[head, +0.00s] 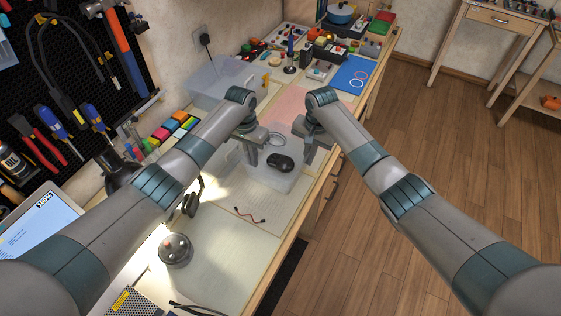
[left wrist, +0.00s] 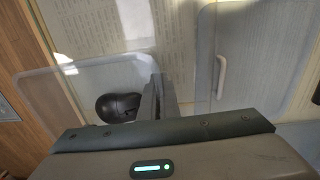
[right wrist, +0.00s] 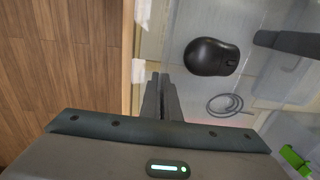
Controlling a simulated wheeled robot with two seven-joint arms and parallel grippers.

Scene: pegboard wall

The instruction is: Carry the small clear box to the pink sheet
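The small clear box (head: 271,182) is see-through and holds a black mouse (head: 281,163) and a coiled grey cable (right wrist: 225,104). It is between my two grippers, on the near side of the pink sheet (head: 296,101). My left gripper (head: 252,158) is shut on the box's left wall; its narrow fingers also show in the left wrist view (left wrist: 158,98), beside the mouse. My right gripper (head: 309,158) is shut on the right wall, near the table's edge. The pink sheet is partly hidden by my arms. I cannot tell whether the box touches the table.
A larger clear bin (head: 215,82) stands by the wall, left of the pink sheet. A blue sheet (head: 352,75) with rings lies beyond it. A red-and-black wire (head: 249,215) and a round metal object (head: 175,250) lie nearer. Tools hang on the pegboard (head: 60,95) at left.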

